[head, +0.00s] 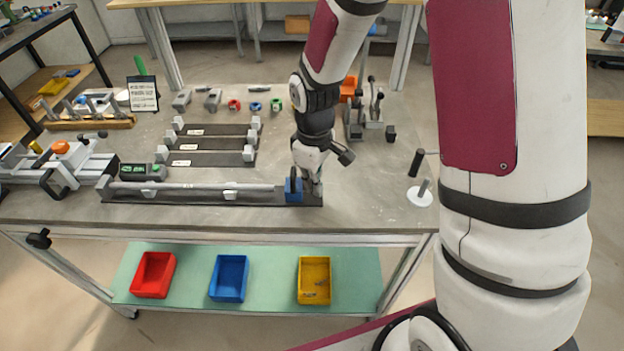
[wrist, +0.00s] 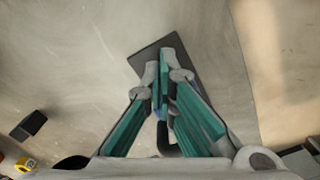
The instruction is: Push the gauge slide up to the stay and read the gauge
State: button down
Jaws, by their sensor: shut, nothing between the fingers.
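The long dark gauge base (head: 200,203) lies along the table's front edge. The stay, a grey rod (head: 200,187), lies along it on low rests. The blue gauge slide (head: 293,190) stands at the base's right end, close to the rod's end; I cannot tell whether they touch. A small readout with green digits (head: 143,169) sits at the left; the digits are too small to read. My gripper (head: 317,188) is shut and empty, pointing down just right of the slide. In the wrist view its fingertips (wrist: 165,56) meet over the dark plate (wrist: 197,75); the slide is mostly hidden.
Dark slats with grey end blocks (head: 210,143) lie behind the gauge. A clamp fixture (head: 60,160) is at the left, toggle clamps (head: 370,118) behind my gripper, and a white round stand (head: 420,194) to the right. Red, blue and yellow bins sit on the lower shelf (head: 190,285).

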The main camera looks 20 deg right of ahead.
aim_at(300, 184)
jog(key=shift+w+a, duration=0.3)
jog(key=shift+a, duration=0.45)
jog(key=shift+w+a, duration=0.25)
jog(key=shift+a, duration=0.5)
jog(key=shift+r, duration=0.1)
jog(key=shift+s+d+r+p, duration=0.2)
jog(key=shift+d+r+p, duration=0.3)
jog(key=shift+r, duration=0.3)
jog(key=shift+s+d+r+p, duration=0.15)
jog(key=shift+d+r+p, duration=0.35)
jog(key=shift+r, duration=0.3)
jog(key=shift+s+d+r+p, duration=0.2)
jog(key=shift+d+r+p, duration=0.3)
jog(key=shift+r, duration=0.3)
jog(key=shift+r, duration=0.2)
jog(key=s+d+r+m+t, duration=0.1)
jog(key=s+d+r+m, duration=0.15)
jog(key=r, duration=0.75)
jog(key=s+r+m+t, duration=0.2)
jog(key=s+r+m, duration=0.1)
jog(key=s+r, duration=0.4)
jog(key=s+d+r+m+t, duration=0.1)
jog(key=s+r+m+t, duration=0.1)
jog(key=s+r, duration=0.5)
jog(key=s+m, duration=0.1)
jog(key=s, duration=0.3)
jog(key=shift+s+d, duration=0.25)
jog(key=shift+s, duration=0.1)
